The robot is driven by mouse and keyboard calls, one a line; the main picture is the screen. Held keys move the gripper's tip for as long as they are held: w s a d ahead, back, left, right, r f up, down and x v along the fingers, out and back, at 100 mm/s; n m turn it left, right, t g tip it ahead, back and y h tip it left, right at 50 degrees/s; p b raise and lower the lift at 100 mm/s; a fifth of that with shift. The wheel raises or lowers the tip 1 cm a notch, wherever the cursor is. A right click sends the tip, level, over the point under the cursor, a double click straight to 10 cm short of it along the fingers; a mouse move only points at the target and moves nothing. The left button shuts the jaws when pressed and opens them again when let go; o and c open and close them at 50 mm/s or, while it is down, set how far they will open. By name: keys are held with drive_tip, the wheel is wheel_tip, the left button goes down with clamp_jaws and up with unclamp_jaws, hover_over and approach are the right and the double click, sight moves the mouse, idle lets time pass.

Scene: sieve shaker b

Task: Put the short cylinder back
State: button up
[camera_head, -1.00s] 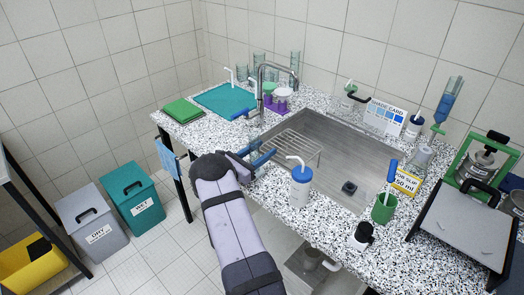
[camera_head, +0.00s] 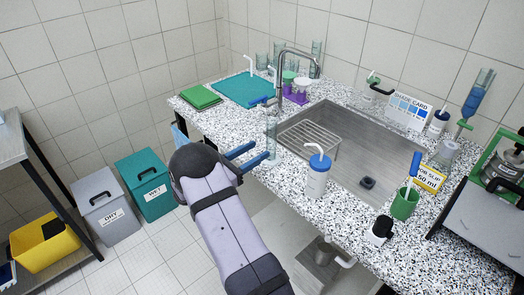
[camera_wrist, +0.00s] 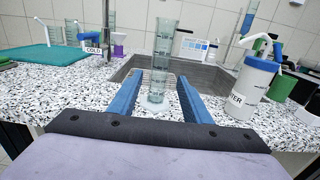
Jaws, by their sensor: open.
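A clear graduated cylinder (camera_head: 271,137) stands upright on the speckled counter, by the sink's near left corner. In the wrist view the cylinder (camera_wrist: 160,85) shows between my two blue fingers, with a gap on each side. I cannot tell whether it is the short one. My gripper (camera_head: 262,151) is open and low at the counter's front edge, its fingers pointing at the cylinder. It also shows in the wrist view (camera_wrist: 158,76). Several other clear cylinders (camera_head: 279,51) stand at the back by the wall.
A faucet (camera_head: 281,75) rises behind the cylinder. The sink (camera_head: 355,150) with a wire rack (camera_head: 309,137) lies to the right. A white bottle with a blue cap (camera_head: 317,180) stands right of my gripper. A teal mat (camera_head: 245,89) and green board (camera_head: 200,97) lie back left.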

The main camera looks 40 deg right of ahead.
drive_tip(key=shift+a, duration=0.3)
drive_tip(key=s+a+f+m+g+y, duration=0.25)
drive_tip(key=s+a+m+y, duration=0.25)
drive_tip(key=s, duration=0.4)
drive_tip(key=s+a+f+m+y, duration=0.1)
drive_tip(key=s+a+m+y, duration=0.3)
drive_tip(key=a, duration=0.5)
drive_tip(key=s+a+f+m+t+y, duration=0.1)
drive_tip(key=s+a+m+y, duration=0.3)
drive_tip(key=a, duration=0.4)
drive_tip(key=s+a+f+m+t+y, duration=0.1)
drive_tip(key=s+a+m+y, duration=0.4)
drive_tip(key=a, duration=0.4)
drive_tip(key=shift+a, duration=0.35)
drive_tip(key=shift+t, duration=0.25)
drive_tip(key=shift+r+p, duration=0.45)
drive_tip(key=shift+r, duration=0.05)
